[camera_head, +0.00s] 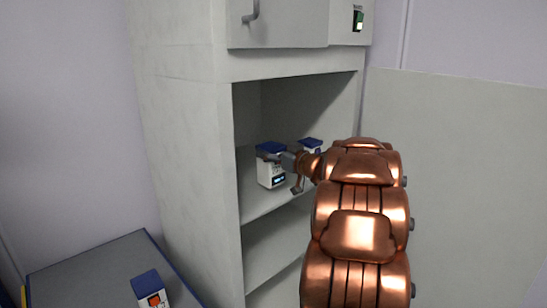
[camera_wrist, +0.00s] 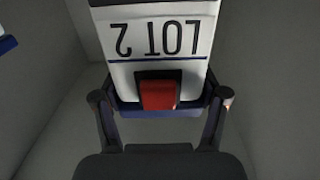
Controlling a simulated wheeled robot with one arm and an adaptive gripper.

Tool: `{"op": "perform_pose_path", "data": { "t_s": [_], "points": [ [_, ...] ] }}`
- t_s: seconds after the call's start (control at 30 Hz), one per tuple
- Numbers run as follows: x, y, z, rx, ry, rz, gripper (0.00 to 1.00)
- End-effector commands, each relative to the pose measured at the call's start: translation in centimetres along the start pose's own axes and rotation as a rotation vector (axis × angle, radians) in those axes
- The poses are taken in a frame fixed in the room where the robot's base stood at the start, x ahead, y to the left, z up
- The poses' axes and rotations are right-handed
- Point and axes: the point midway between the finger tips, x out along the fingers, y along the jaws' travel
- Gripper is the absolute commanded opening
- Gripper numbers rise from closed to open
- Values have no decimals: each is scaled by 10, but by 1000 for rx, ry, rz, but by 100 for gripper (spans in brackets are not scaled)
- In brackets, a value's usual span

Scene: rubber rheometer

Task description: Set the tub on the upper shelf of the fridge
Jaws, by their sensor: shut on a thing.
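A white tub (camera_head: 271,170) with a blue lid is inside the open fridge (camera_head: 188,150), at the upper shelf (camera_head: 258,204). My gripper (camera_head: 283,172) is shut on it, reaching in from the right. In the wrist view the tub (camera_wrist: 160,45) sits between the two fingers of my gripper (camera_wrist: 161,97). Its label reads "LOT 2", upside down in that view, with a red patch near the blue lid. The tub looks upright. I cannot tell whether its base touches the shelf.
Another blue-lidded tub (camera_head: 311,145) stands further right in the same compartment, partly hidden by my arm. A lower shelf (camera_head: 268,248) is empty where visible. A third blue-lidded tub (camera_head: 149,289) stands on a grey table (camera_head: 85,272) at lower left.

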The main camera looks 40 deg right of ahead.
Motion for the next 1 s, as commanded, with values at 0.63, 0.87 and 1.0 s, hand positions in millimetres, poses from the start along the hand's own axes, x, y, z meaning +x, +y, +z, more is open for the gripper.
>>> {"op": "perform_pose_path", "data": {
  "t_s": [0.63, 0.87, 1.0],
  "points": [
    [15, 25, 25, 4, 0, -1, 27],
    [15, 25, 36, -2, 2, -1, 27],
    [15, 25, 36, -2, 2, -1, 27]
  ]
}}
